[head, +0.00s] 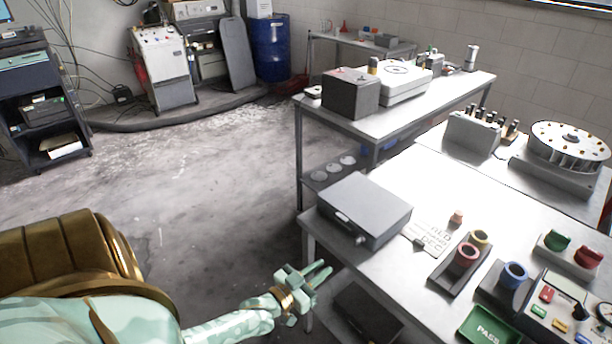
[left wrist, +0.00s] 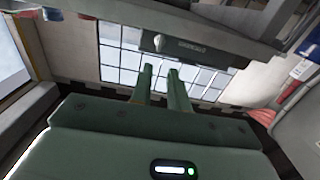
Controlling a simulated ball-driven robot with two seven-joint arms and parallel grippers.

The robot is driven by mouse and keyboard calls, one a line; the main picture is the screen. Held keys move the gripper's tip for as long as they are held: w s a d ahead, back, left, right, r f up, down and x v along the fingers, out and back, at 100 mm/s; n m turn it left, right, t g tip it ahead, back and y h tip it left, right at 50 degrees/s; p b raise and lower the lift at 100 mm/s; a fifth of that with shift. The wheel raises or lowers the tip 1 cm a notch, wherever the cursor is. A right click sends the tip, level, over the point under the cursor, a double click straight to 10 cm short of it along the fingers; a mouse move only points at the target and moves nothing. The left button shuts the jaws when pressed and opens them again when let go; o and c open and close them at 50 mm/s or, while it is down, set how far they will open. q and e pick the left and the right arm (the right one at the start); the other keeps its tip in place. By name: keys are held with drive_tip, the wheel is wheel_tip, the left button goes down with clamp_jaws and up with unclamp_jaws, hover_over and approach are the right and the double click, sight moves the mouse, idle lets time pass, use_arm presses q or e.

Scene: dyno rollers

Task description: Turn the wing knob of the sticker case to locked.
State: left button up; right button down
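The sticker case appears to be the flat grey box (head: 368,203) at the left edge of the near table, lid down. A small pale knob (head: 360,240) sits on its front side. In the left wrist view, a pale wing knob (left wrist: 158,42) stands out from a grey front face, beside a small dark label; its exact setting is hard to read. My left gripper (head: 322,270) is below and in front of the case, apart from the knob. Its two fingers (left wrist: 162,72) are parted with nothing between them. My right gripper is not in view.
The near table (head: 400,265) also holds a lettered plate (head: 430,238), red and yellow rings (head: 468,254), a blue ring (head: 513,272) and a green PASS tray (head: 488,328). A lower shelf lies under the table edge. The floor to the left is open.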

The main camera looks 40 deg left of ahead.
use_arm(q)
drive_tip(key=s, duration=0.4)
drive_tip(key=shift+s+a, duration=0.15)
drive_tip(key=shift+s, duration=0.05)
idle(0.3)
drive_tip(key=s+f+m+g+y, duration=0.1)
drive_tip(key=s+f+g, duration=0.5)
drive_tip(key=f, duration=0.5)
drive_tip(key=s+f+m+g, duration=0.1)
drive_tip(key=s+f+g, duration=0.3)
drive_tip(key=s+f, duration=0.5)
drive_tip(key=s+d+f+g, duration=0.3)
drive_tip(key=s+d+f, duration=0.1)
drive_tip(key=s, duration=0.6)
drive_tip(key=s+d+f+m+g, duration=0.1)
drive_tip(key=s+d+f+g, duration=0.3)
drive_tip(key=s, duration=0.7)
wheel_tip(320, 180, down, 2)
drive_tip(key=shift+s+d+f, duration=0.15)
drive_tip(key=shift+s+d, duration=0.15)
drive_tip(key=shift+d, duration=0.4)
